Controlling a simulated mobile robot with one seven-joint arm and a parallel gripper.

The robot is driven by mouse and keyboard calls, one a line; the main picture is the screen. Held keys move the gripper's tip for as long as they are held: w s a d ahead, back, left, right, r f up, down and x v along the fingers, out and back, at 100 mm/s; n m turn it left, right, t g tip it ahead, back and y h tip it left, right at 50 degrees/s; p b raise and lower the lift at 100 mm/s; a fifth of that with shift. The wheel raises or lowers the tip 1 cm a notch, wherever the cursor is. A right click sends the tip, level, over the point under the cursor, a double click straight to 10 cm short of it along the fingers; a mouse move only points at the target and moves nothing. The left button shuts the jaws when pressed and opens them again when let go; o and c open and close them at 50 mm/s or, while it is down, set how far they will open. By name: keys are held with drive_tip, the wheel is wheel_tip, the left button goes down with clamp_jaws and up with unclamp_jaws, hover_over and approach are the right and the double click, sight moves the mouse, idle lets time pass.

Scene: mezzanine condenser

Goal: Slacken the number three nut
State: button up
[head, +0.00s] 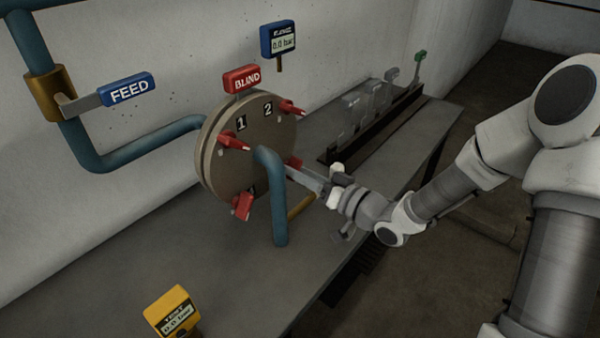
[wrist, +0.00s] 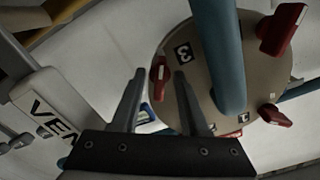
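The round tan flange (head: 262,128) carries red winged nuts beside number plates. The number three nut (wrist: 158,76) shows in the wrist view beside the "3" plate (wrist: 183,53). In the head view only a bit of this nut (head: 294,163) shows past my gripper (head: 297,172). In the wrist view my gripper (wrist: 160,73) is open, with the red wing between its two fingertips and a gap on each side. I cannot tell how deep the wing sits between the fingers.
A blue pipe (head: 277,190) stands in front of the flange, close to my gripper. Other red nuts (head: 234,142) sit around the flange. A lever rack (head: 375,120) stands behind on the bench.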

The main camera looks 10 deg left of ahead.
clamp_jaws()
drive_tip(key=shift+f+n, duration=0.1)
drive_tip(key=shift+n, duration=0.2)
drive_tip(key=n+b, duration=0.2)
drive_tip(key=shift+f+n+b, duration=0.1)
drive_tip(key=shift+n+b, duration=0.2)
drive_tip(key=shift+b, duration=0.05)
drive_tip(key=n+b, duration=0.4)
drive_tip(key=shift+n, duration=0.3)
drive_tip(key=n+b, duration=0.4)
drive_tip(key=shift+w, duration=0.1)
drive_tip(key=n+b, duration=0.3)
drive_tip(key=shift+d, duration=0.1)
drive_tip(key=shift+r+n+b, duration=0.2)
drive_tip(key=shift+n+b, duration=0.1)
drive_tip(key=shift+n, duration=0.2)
drive_tip(key=shift+o, duration=0.6)
unclamp_jaws()
